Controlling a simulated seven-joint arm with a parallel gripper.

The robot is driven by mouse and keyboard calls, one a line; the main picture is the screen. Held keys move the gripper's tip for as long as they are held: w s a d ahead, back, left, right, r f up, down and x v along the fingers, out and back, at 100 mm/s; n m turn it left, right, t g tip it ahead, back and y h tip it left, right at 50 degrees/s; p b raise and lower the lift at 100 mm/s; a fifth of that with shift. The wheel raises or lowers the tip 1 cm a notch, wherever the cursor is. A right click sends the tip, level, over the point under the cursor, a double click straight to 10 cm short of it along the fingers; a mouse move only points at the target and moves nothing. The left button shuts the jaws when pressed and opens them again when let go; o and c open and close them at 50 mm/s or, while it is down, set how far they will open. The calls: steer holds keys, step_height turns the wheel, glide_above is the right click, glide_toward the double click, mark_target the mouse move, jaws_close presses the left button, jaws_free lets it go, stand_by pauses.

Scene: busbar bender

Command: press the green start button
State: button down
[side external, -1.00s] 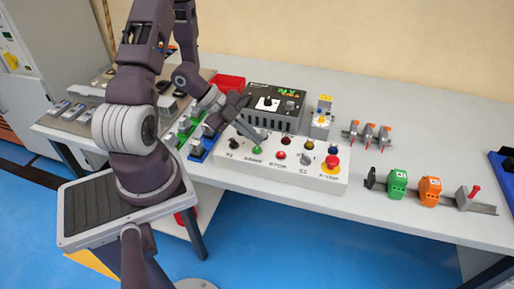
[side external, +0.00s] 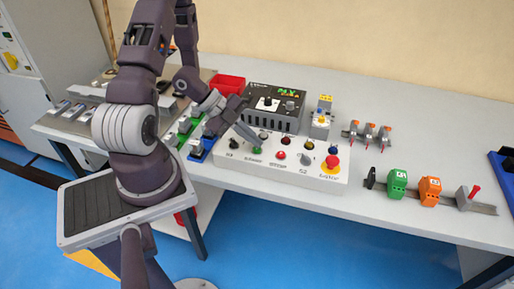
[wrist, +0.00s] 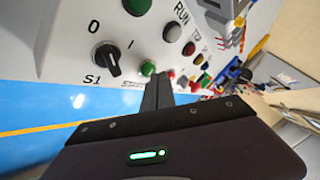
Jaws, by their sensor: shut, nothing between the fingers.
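The green start button (side external: 257,151) is on the front row of the white control box, between a black knob and the red stop button. It also shows in the wrist view (wrist: 148,68), just left of my fingertips. My gripper (side external: 258,143) is shut and empty, its fingers pointing down at the button. In the wrist view the shut fingers (wrist: 161,78) reach up beside the button. I cannot tell whether they touch it. The fingers hide part of the button in the side view.
The black S1 knob (side external: 234,144) is to the left. A black power unit (side external: 275,105) stands behind.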

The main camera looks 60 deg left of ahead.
steer(key=shift+f, duration=0.3)
stand_by(0.5)
steer(key=shift+r, duration=0.8)
steer(key=shift+r, duration=2.55)
